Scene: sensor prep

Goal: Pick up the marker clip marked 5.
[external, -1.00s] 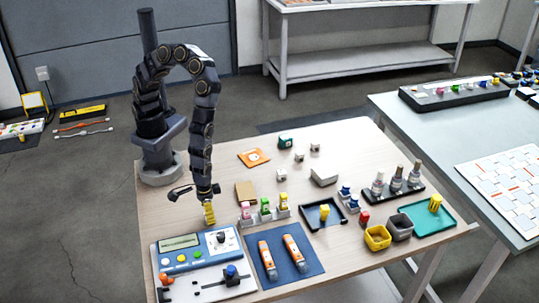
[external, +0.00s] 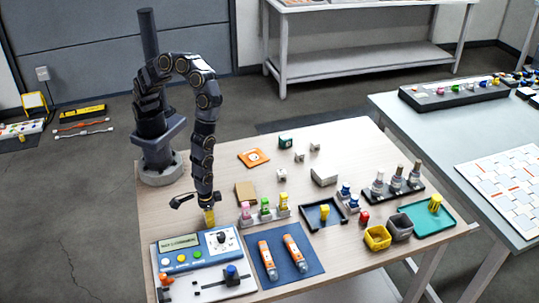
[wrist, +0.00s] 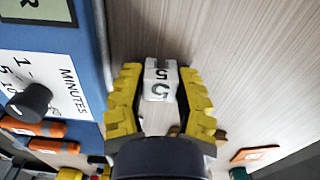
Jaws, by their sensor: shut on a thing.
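The marker clip marked 5 (wrist: 161,80) is a small white block with black 5s on two faces in the wrist view. It lies between the yellow fingers of my gripper (wrist: 161,100), which are shut on it. In the external view my gripper (external: 208,216) points down at the table, just behind the blue timer box, and hides the clip. I cannot tell whether the clip still touches the table.
The blue timer box (external: 190,250) stands close in front of my gripper. A rack of coloured pieces (external: 265,214) and a tan block (external: 245,192) are to its right. Small white cubes (external: 299,156) lie farther back. The table behind my gripper is fairly clear.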

